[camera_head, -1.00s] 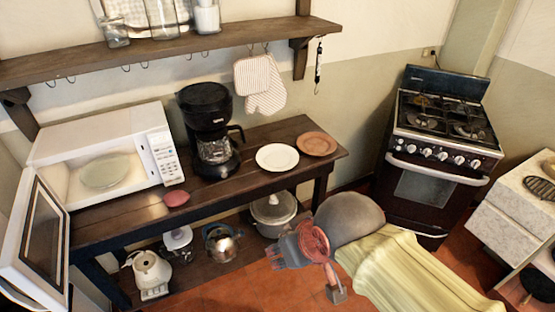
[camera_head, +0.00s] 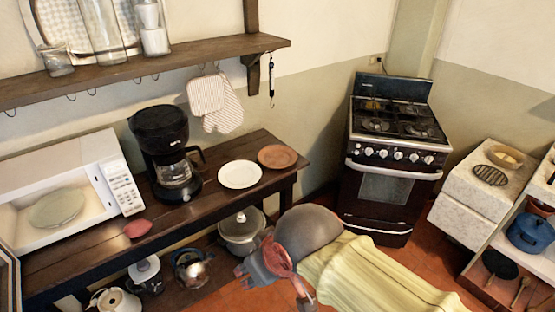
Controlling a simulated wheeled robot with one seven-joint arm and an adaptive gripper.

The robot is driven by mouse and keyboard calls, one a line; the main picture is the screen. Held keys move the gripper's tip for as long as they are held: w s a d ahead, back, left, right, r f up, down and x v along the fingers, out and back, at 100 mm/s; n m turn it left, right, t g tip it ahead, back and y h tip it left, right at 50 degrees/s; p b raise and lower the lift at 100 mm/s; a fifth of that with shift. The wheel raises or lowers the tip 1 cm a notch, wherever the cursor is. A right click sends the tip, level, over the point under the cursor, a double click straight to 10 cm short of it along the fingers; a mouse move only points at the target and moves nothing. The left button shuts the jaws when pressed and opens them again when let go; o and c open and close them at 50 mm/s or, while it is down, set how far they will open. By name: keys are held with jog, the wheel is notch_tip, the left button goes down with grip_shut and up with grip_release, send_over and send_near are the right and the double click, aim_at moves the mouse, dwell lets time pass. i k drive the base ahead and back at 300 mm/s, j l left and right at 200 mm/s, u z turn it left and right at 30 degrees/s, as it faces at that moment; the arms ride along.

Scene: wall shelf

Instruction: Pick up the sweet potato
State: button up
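A small reddish-pink sweet potato (camera_head: 137,229) lies on the dark wooden table (camera_head: 210,207), in front of the open microwave and left of the coffee maker. My arm shows at the bottom centre, with a grey rounded part, a reddish ring and a yellow-covered part. My gripper (camera_head: 246,274), grey and small in the picture, is at the arm's left end. It is to the right of the sweet potato and apart from it. Its fingers are too unclear to tell open from shut.
The microwave (camera_head: 106,185) stands open at left. A coffee maker (camera_head: 163,150), white plate (camera_head: 240,174) and brown plate (camera_head: 278,156) share the table. A pot (camera_head: 241,232) and kettle (camera_head: 193,268) sit below. A stove (camera_head: 388,180) stands at right.

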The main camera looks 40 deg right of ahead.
aim_at(136, 228)
jog(key=i+j+z, duration=0.35)
jog(key=i+j, duration=0.15)
jog(key=j, duration=0.3)
jog(key=i+j+z, duration=0.2)
jog(key=j, duration=0.2)
